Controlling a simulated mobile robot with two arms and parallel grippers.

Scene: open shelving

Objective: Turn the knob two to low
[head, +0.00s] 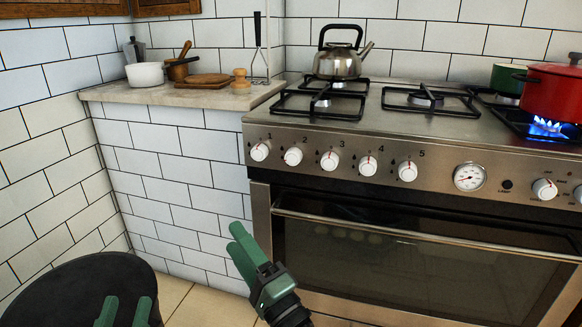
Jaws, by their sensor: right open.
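The stove's front panel carries a row of white knobs with red marks, labelled 1 to 5. Knob two (293,156) is second from the left, between knob one (259,152) and knob three (330,161). Its red mark looks close to upright; the exact setting is too small to read. My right gripper (238,242), with green fingers, is open and empty, below and left of knob two, in front of the oven's left edge and the tiled wall. My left gripper (125,310) is open and empty at the bottom left, only its green fingertips showing.
A steel kettle (338,62) stands on the back-left burner. A red pot (553,94) sits over a lit blue flame (548,126) at the right, by a green pot (507,80). The oven door handle (420,236) juts out below the knobs. A dark round object (75,285) is lower left.

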